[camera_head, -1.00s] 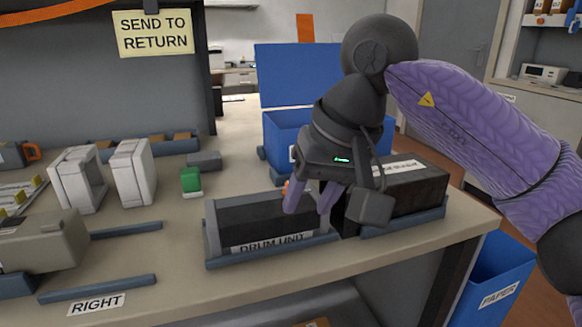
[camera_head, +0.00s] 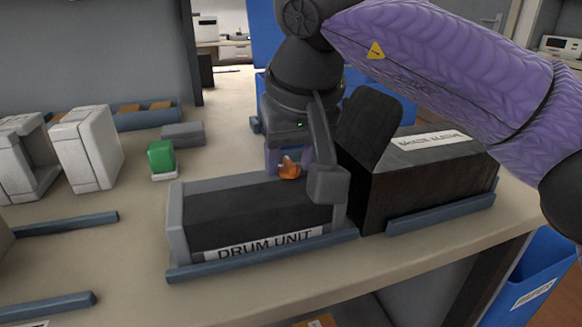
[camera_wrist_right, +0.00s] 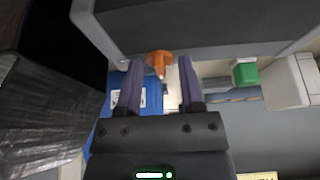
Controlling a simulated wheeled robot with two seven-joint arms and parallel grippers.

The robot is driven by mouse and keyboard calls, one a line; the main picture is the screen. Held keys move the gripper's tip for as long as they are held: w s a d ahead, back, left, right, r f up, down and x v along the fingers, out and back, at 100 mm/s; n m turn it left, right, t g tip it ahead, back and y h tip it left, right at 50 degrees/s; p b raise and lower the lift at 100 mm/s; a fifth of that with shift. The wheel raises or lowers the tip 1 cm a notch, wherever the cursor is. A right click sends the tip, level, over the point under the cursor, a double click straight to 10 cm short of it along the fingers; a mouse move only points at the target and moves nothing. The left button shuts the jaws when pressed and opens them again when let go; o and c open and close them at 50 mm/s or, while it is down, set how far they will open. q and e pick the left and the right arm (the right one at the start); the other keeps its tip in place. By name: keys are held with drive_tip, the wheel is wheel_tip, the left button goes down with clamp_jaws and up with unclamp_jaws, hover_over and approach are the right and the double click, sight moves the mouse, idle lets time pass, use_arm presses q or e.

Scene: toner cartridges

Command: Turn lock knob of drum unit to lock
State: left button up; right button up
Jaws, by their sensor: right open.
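The drum unit (camera_head: 258,215), a dark box with grey ends and a "DRUM UNIT" label, sits in a blue-edged holder on the table. Its orange lock knob (camera_head: 289,169) shows at the far side of its top, by my right gripper (camera_head: 290,158). In the right wrist view, the orange knob (camera_wrist_right: 159,62) sticks out from the drum unit (camera_wrist_right: 200,22) between the two open purple fingers of my right gripper (camera_wrist_right: 158,76). I see gaps on both sides of the knob; contact is not clear. My left gripper is not in view.
A black box (camera_head: 420,180) with a white label stands close to the drum unit's right. A green block (camera_head: 161,157) and white cartridges (camera_head: 88,148) stand to the left. Blue bins (camera_head: 530,280) are at the right and behind my arm. Table left of the drum unit is partly clear.

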drive_tip(key=shift+r, duration=0.15)
drive_tip(key=shift+c, duration=0.6)
clamp_jaws()
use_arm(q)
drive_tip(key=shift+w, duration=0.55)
